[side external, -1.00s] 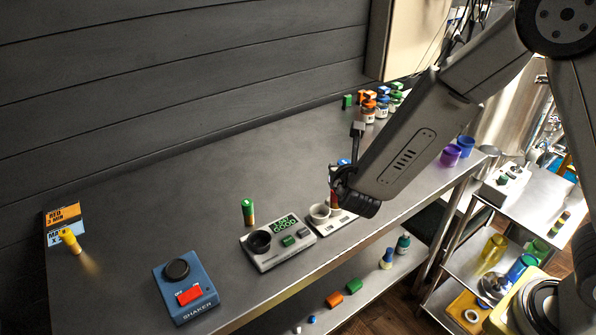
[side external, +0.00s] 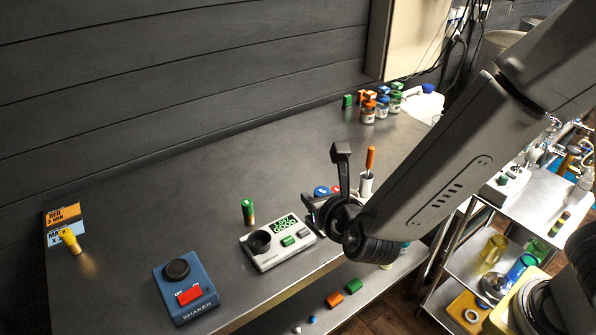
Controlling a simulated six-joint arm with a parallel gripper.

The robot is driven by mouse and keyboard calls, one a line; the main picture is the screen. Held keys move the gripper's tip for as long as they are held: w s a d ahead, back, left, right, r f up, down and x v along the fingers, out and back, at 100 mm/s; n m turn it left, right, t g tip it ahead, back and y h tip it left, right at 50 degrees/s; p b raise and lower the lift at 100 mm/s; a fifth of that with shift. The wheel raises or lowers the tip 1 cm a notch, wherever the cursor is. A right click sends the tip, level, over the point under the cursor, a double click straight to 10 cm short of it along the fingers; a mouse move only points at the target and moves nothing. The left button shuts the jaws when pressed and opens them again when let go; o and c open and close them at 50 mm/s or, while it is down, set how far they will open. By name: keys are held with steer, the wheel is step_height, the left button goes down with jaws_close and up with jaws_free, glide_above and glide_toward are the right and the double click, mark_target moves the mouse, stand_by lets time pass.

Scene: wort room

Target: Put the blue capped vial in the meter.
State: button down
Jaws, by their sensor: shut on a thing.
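My gripper (side external: 316,208) is at the middle of the bench, above and just right of the meter's right end. A round blue cap (side external: 321,190) shows just behind the fingers, and I take it as the blue capped vial held in them. The vial's body is hidden by the gripper. The well looks empty.
A green-topped vial (side external: 248,212) stands behind the meter. A blue shaker (side external: 186,287) is at front left. A small red thing (side external: 335,190) shows by the gripper. A white holder (side external: 366,185) with an orange-handled tool is to the right. Capped jars (side external: 382,105) stand at the back.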

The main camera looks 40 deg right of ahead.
steer(key=shift+s+a+r+n+y, duration=0.15)
steer(key=shift+s+a+n+y, duration=0.05)
steer(key=shift+s+a, duration=0.35)
steer(key=shift+s+a+r+n+y, duration=0.15)
steer(key=shift+s+a+n+y, duration=0.05)
steer(key=shift+s+a, duration=0.3)
steer(key=shift+w, duration=0.15)
glide_above(258, 240)
steer(key=shift+s+f, duration=0.15)
steer(key=shift+f, duration=2.2)
steer(key=shift+s+f, duration=0.1)
steer(key=shift+f, duration=2.2)
steer(key=shift+w+f, duration=0.25)
steer(key=shift+f, duration=1.6)
steer(key=shift+f, duration=0.35)
